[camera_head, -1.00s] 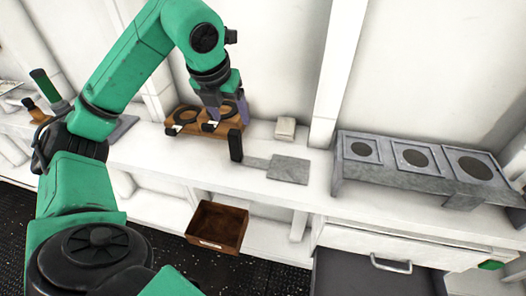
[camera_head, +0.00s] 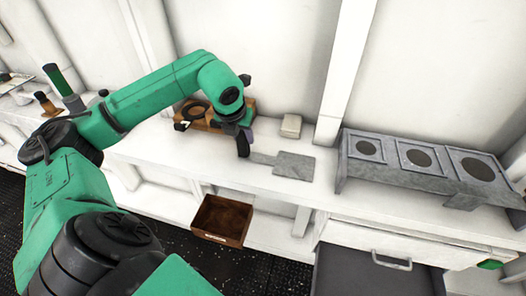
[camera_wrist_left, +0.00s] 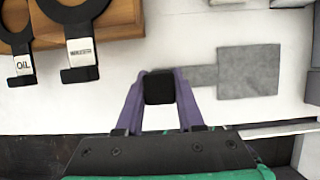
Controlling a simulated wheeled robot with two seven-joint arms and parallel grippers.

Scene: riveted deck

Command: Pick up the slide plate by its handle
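The slide plate (camera_head: 294,165) is a flat grey square with a narrow strip leading left to an upright black handle (camera_head: 243,147). It lies on the white counter. My left gripper (camera_head: 246,136) is down at the handle. In the left wrist view the plate (camera_wrist_left: 248,72) lies to the right, and the purple fingers of my left gripper (camera_wrist_left: 160,88) stand against both sides of the black handle (camera_wrist_left: 160,87), with no clear gap. The plate appears to rest on the counter. My right gripper is not in view.
A wooden rack (camera_head: 208,118) with dark rings stands behind my left gripper. A small pale block (camera_head: 291,125) sits behind the plate. A grey stand with framed round openings (camera_head: 419,158) is at right. A brown open box (camera_head: 222,220) is below the counter edge.

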